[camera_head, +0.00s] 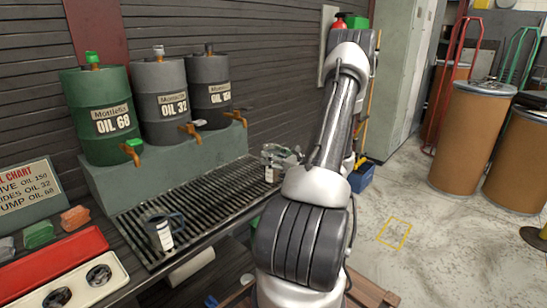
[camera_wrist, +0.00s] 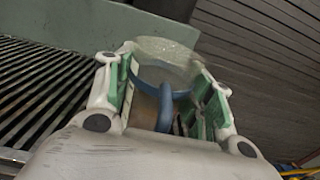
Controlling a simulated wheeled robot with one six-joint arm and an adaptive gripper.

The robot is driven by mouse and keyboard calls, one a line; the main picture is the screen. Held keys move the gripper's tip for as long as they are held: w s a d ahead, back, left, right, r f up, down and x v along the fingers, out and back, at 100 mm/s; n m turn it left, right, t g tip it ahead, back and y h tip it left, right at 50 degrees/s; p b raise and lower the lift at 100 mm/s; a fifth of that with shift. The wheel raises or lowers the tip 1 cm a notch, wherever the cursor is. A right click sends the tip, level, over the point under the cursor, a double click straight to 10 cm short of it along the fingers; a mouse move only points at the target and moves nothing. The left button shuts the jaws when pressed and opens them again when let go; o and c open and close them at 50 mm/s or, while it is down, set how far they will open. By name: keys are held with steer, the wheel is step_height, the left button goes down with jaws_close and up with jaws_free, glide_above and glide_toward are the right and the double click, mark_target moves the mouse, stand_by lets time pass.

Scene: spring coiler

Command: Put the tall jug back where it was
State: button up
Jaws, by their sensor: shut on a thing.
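My gripper (camera_head: 277,158) is at the far right end of the slatted drip grate (camera_head: 205,190), in front of the drum stand. It is shut on a jug with a blue handle (camera_wrist: 166,104). In the wrist view the handle lies between the green-padded fingers (camera_wrist: 165,85), and the pale round body (camera_wrist: 165,50) is just beyond it. In the head view only the jug's white label (camera_head: 269,174) shows clearly below the fingers; whether its base touches the grate is unclear. A second dark jug (camera_head: 164,232) with a white label stands on the near left of the grate.
Green, grey and black oil drums (camera_head: 187,98) with taps stand on a raised ledge behind the grate. An oil chart sign (camera_head: 25,190), coloured rags (camera_head: 75,217) and a red tray (camera_head: 50,265) are at left. Brown barrels (camera_head: 468,135) stand right, beyond open floor.

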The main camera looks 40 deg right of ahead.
steer(key=shift+f, duration=0.1)
steer(key=o, duration=1.5)
steer(key=shift+o, duration=0.2)
